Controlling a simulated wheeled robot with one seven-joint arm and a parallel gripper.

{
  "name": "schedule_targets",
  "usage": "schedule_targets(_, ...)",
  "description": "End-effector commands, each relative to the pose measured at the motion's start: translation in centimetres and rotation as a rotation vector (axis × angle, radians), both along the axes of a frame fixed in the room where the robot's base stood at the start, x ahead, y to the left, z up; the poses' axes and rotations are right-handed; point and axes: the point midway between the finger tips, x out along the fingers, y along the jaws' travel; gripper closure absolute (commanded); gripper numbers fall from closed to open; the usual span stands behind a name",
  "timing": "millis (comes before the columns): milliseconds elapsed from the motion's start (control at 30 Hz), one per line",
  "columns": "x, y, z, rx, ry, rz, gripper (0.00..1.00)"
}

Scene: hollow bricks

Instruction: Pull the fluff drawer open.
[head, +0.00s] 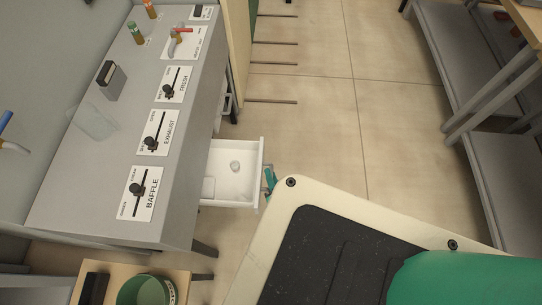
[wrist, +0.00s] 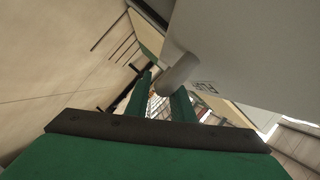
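The open drawer (head: 234,172) is white and slides out from under the right side of the grey bench. Its inside shows a small round pale thing and a flat pale piece. The drawer front (wrist: 222,45) carries a label, only partly legible, that seems to start with "FL".
The grey bench (head: 85,185) carries sliders labelled BAFFLE, EXHAUST and FRESH. A small wooden table (head: 125,271) with a green pot (head: 147,290) stands at the lower left. Grey shelving (head: 447,60) is at the right. Bare floor (head: 335,120) lies between.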

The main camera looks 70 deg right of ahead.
Motion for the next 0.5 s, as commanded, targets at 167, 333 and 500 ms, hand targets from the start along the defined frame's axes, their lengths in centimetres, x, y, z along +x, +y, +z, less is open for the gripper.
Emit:
schedule_targets(167, -0.9, 0.6, 0.2, -0.001, 0.001, -0.003, 0.78)
schedule_targets(333, -2.4, 2.3, 0.7, 0.0, 0.002, -0.005, 0.78)
schedule_targets(500, -4.4, 4.8, 1.3, 0.001, 0.003, -0.005, 0.78)
